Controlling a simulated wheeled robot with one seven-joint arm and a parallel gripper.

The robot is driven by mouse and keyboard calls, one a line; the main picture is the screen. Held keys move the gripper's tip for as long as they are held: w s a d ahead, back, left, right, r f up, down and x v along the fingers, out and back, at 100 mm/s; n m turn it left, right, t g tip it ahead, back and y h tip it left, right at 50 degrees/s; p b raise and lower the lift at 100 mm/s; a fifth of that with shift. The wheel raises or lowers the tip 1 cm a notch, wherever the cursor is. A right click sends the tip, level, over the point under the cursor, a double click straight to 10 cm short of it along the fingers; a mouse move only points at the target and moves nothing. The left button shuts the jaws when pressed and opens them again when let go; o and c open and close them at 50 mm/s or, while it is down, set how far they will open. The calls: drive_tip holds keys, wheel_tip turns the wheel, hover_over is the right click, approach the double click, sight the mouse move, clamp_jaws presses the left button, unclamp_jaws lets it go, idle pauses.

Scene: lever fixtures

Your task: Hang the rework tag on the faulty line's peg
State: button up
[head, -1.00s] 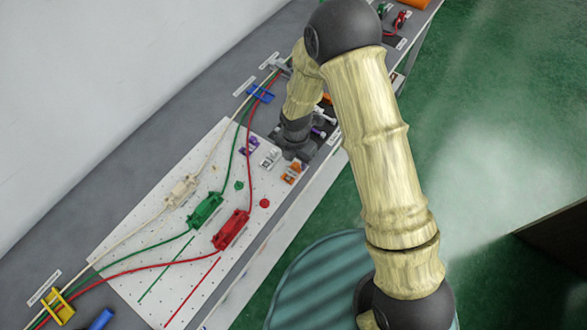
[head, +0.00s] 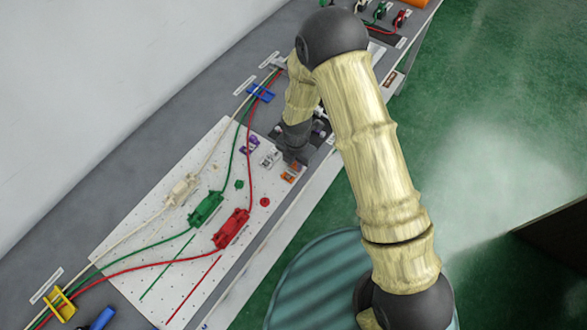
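In the head view three lines run across a white perforated board (head: 125,215): a white line with a white block (head: 181,189), a green line with a green block (head: 206,209) and a red line with a red block (head: 231,229). My gripper (head: 292,157) is low over the board's right end, beside small purple, white and orange pieces. Its fingers are too small and dark to tell open from shut, or whether they hold anything. I cannot make out which piece is the rework tag, nor which peg belongs to a faulty line.
A blue clip (head: 261,93) and a yellow clip (head: 60,306) hold the cables at either end. Small purple (head: 249,145) and orange (head: 289,174) pieces lie near my gripper. A blue cylinder (head: 103,319) lies at the bottom left. My arm covers part of the bench.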

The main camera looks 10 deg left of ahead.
clamp_jaws()
drive_tip(key=shift+r, duration=0.6)
wheel_tip(320, 180, up, 9)
drive_tip(key=b, duration=0.1)
drive_tip(key=shift+b, duration=0.35)
drive_tip(key=shift+d, duration=0.1)
